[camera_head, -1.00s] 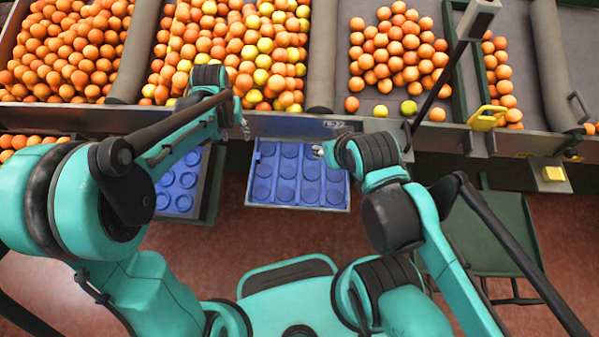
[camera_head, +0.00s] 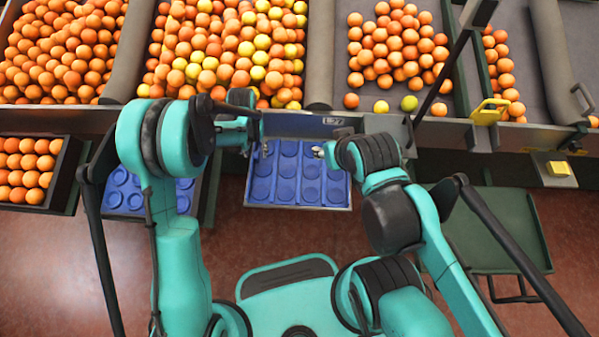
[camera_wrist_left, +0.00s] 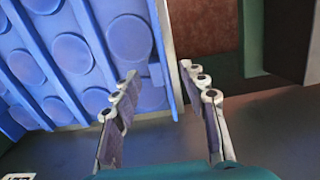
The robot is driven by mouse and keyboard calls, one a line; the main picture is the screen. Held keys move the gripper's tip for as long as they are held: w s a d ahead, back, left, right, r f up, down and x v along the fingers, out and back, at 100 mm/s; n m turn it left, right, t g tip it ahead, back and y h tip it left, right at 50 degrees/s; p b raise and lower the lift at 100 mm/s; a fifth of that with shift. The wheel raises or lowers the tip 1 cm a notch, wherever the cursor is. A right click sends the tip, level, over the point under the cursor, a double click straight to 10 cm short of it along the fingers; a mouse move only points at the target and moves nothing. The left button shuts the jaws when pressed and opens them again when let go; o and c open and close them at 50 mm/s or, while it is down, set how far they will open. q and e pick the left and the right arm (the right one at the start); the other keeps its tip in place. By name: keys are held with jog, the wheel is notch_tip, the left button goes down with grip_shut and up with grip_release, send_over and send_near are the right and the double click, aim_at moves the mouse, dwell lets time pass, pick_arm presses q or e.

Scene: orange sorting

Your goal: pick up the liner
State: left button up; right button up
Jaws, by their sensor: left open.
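A blue liner (camera_head: 298,175) with rows of round cups lies in the tray at the middle, below the conveyor's front edge. It fills the upper left of the left wrist view (camera_wrist_left: 70,52). My left gripper (camera_head: 257,149) is at the liner's upper left corner. In the left wrist view my left gripper (camera_wrist_left: 158,72) is open and empty, its fingers spread on either side of the tray's edge strip. Whether they touch it I cannot tell. My right gripper (camera_head: 318,152) is over the liner's upper right part; its fingers are too small to read.
Another blue liner (camera_head: 122,192) lies in a crate at the left, partly behind my left arm. A crate of oranges (camera_head: 62,150) stands beside it. A green stand (camera_head: 490,230) is at the right.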

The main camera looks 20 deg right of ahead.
pick_arm(q)
jog(key=shift+f, duration=0.4)
jog(key=shift+r, duration=0.1)
grip_shut()
jog(key=shift+r, duration=0.15)
